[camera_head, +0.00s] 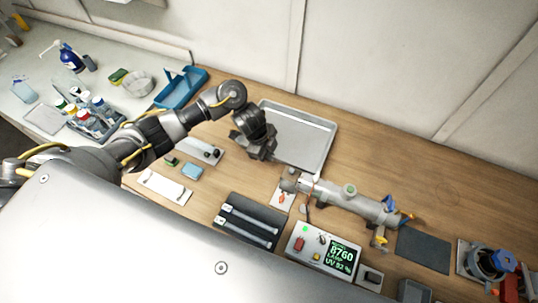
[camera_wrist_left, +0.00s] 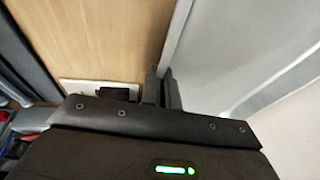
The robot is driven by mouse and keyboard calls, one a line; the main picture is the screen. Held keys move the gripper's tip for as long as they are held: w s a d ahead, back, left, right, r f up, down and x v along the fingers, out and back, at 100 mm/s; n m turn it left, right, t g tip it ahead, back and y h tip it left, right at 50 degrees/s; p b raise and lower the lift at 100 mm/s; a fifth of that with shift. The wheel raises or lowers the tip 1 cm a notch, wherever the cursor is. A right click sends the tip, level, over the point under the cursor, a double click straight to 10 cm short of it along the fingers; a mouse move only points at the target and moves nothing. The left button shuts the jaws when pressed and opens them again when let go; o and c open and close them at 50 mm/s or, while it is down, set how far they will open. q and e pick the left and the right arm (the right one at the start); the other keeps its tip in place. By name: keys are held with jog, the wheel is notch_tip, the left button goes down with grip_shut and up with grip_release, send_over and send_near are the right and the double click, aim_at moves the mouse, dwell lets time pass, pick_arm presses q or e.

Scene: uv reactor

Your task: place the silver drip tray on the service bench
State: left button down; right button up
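The silver drip tray (camera_head: 305,138) is a shallow rectangular metal pan on the back of the wooden bench (camera_head: 385,155), near the wall. My left gripper (camera_head: 266,154) is at the tray's left side and hides part of that edge. In the left wrist view the fingers (camera_wrist_left: 162,90) are close together, with the rim of the tray (camera_wrist_left: 225,45) running between them, so the gripper looks shut on the rim. Whether the tray is lifted off the surface I cannot tell. My right gripper is not in view.
A pipe-shaped reactor (camera_head: 350,200) lies just in front of the tray. A display box (camera_head: 322,250) and a dark tray with two tubes (camera_head: 248,220) are nearer. A blue caddy (camera_head: 181,88) and a bottle rack (camera_head: 92,118) stand left. The bench right of the tray is clear.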

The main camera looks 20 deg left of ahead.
pick_arm(q)
jog(key=shift+f, duration=0.55)
jog(key=shift+f, duration=0.2)
jog(key=c, duration=1.7)
grip_release()
